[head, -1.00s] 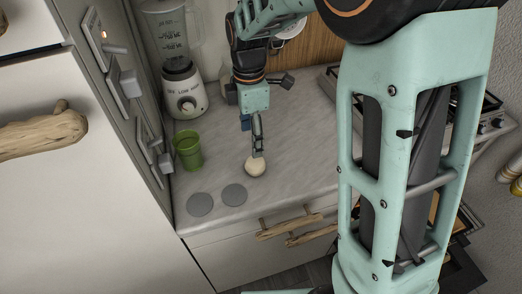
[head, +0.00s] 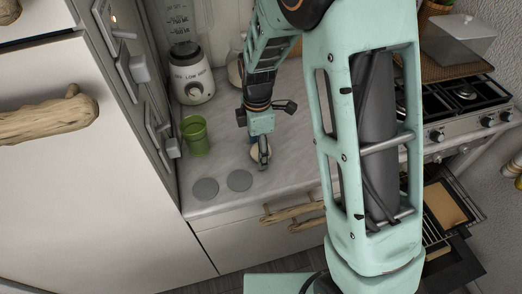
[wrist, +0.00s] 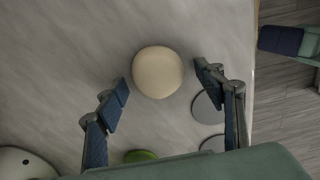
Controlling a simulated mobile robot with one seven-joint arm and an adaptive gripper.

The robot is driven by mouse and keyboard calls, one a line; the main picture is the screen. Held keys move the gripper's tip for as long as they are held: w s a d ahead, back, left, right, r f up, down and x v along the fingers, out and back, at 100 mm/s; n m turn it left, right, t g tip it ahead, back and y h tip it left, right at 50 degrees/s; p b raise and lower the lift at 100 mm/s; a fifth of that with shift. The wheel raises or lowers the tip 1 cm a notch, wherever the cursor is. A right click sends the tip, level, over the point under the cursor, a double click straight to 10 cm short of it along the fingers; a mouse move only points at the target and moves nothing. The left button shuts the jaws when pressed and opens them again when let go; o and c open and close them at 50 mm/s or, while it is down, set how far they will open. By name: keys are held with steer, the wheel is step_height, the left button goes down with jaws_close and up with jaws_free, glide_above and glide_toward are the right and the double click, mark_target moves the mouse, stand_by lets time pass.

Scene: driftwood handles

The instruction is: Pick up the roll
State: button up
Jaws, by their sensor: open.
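The roll (wrist: 158,72) is a pale, round bun lying on the grey countertop. In the wrist view it sits just beyond and between the two fingertips, with bare counter around it. My gripper (wrist: 160,84) is open, one dark blue finger on each side, and nothing is held. In the head view my gripper (head: 263,160) points down over the roll (head: 256,154) and hides part of it. I cannot tell the exact height of the fingertips above the counter.
A green cup (head: 195,135) stands left of the roll, with a blender (head: 191,82) behind it. Two flat grey discs (head: 205,189) (head: 239,180) lie near the counter's front edge. A gas stove (head: 465,100) is at right.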

steer(key=c, duration=1.2)
steer(key=shift+c, duration=0.2)
steer(key=shift+r, duration=0.1)
